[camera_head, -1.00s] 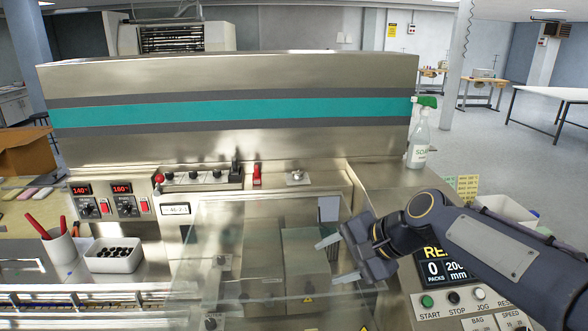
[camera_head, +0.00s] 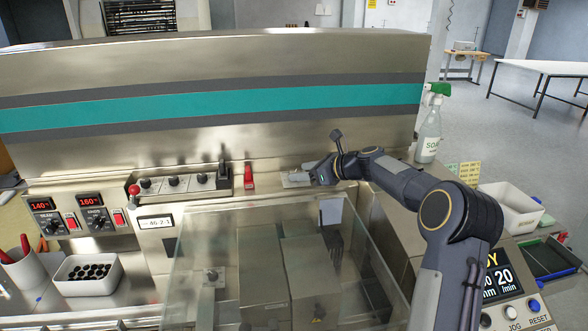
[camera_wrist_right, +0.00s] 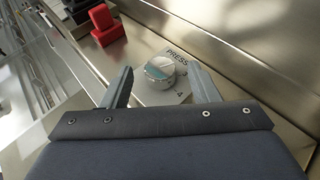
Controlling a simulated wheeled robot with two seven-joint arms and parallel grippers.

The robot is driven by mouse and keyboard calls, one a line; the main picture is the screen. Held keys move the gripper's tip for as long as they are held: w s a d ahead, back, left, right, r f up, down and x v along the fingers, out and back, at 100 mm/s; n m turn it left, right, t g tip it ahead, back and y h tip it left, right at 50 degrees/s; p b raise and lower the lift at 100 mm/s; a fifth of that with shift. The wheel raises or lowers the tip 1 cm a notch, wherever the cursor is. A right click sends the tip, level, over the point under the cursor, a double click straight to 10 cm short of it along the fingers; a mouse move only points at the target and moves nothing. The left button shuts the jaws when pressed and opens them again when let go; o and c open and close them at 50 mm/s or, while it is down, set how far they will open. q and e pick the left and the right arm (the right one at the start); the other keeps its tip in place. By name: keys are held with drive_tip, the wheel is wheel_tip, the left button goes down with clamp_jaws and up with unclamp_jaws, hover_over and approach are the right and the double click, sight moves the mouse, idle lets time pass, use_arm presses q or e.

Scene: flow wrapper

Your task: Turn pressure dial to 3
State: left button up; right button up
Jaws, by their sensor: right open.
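The pressure dial (camera_wrist_right: 160,70) is a round silver knob on a light plate lettered "PRESS", with the numbers 3 and 4 visible at its right side. I cannot tell which number its mark points to. My right gripper (camera_wrist_right: 162,88) is open in the right wrist view, with one finger on each side of the dial. The fingers look apart from the knob. In the head view my right gripper (camera_head: 306,176) is at the plate on the machine's ledge and hides most of the dial. My left gripper is out of view.
A red block-shaped part (camera_head: 249,178) stands left of the dial, also in the right wrist view (camera_wrist_right: 102,24). A row of black knobs (camera_head: 174,181) lies further left. A clear cover (camera_head: 250,265) is in front. A spray bottle (camera_head: 429,135) stands to the right.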

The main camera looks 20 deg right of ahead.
drive_tip(key=shift+p+x, duration=0.35)
drive_tip(key=shift+x, duration=1.35)
drive_tip(key=shift+c, duration=0.3)
